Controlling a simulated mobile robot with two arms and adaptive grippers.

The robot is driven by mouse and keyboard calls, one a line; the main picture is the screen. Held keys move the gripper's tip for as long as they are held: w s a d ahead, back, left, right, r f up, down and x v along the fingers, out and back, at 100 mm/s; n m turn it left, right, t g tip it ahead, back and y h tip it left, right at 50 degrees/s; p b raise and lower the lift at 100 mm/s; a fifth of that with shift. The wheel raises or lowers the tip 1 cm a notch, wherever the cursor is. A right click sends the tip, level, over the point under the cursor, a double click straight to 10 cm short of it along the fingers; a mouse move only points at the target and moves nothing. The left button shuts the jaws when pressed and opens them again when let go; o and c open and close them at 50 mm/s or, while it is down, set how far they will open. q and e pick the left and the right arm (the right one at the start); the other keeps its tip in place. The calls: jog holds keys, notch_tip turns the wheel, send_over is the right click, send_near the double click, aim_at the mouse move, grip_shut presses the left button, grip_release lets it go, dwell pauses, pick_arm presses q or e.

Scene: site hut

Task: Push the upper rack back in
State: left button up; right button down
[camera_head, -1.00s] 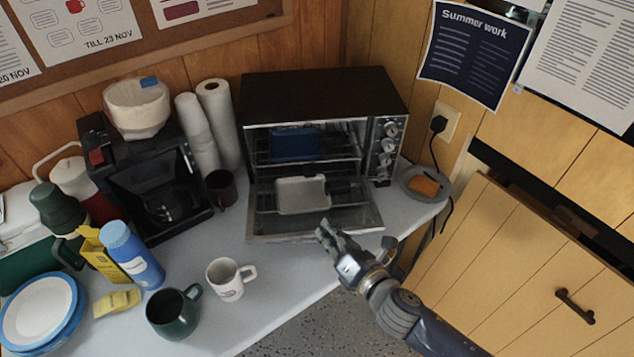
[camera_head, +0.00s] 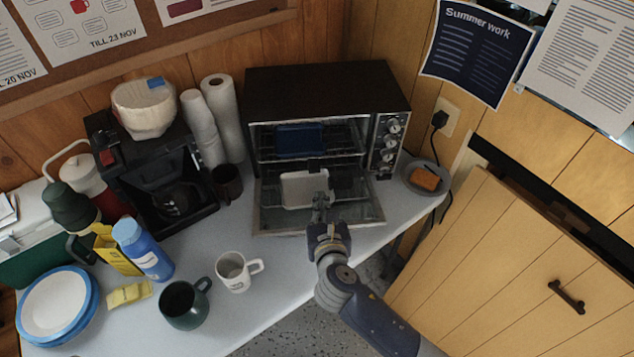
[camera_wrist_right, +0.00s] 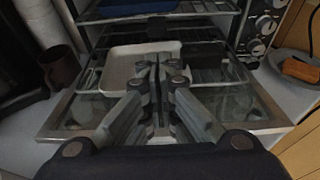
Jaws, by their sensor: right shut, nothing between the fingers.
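The toaster oven (camera_head: 325,90) stands at the back of the counter with its glass door (camera_head: 275,218) folded down. The upper rack (camera_head: 343,140) is inside it and bears a blue dish (camera_head: 300,140); the rack's front edge (camera_wrist_right: 190,17) shows at the top of the wrist view. I cannot tell exactly how far it sticks out. A pale tray (camera_head: 303,188) sits lower, at the lower rack level. My right gripper (camera_head: 321,200) is shut and empty, above the open door and in front of the tray, below the upper rack. My left gripper is out of view.
Left of the oven stand a dark mug (camera_head: 227,183), paper towel rolls (camera_head: 222,110) and a coffee maker (camera_head: 165,190). A grey plate with an orange item (camera_head: 425,178) is at the right. A white mug (camera_head: 235,272) and green mug (camera_head: 183,304) stand in front.

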aim_at(314, 159)
jog(key=x, duration=0.5)
jog(key=r+x, duration=0.1)
jog(key=x, duration=0.1)
jog(key=shift+w+a+p, duration=0.1)
jog(key=shift+w+p, duration=0.2)
jog(key=shift+w, duration=0.1)
jog(key=w, duration=0.3)
jog(key=w+b, duration=0.1)
jog(key=w, duration=0.1)
jog(key=w+a+b, duration=0.1)
jog(key=w, duration=0.2)
jog(key=shift+w+f, duration=0.15)
jog(key=shift+w, duration=0.5)
jog(key=shift+w+r, duration=0.1)
jog(key=shift+r, duration=0.25)
jog(key=shift+r, duration=0.1)
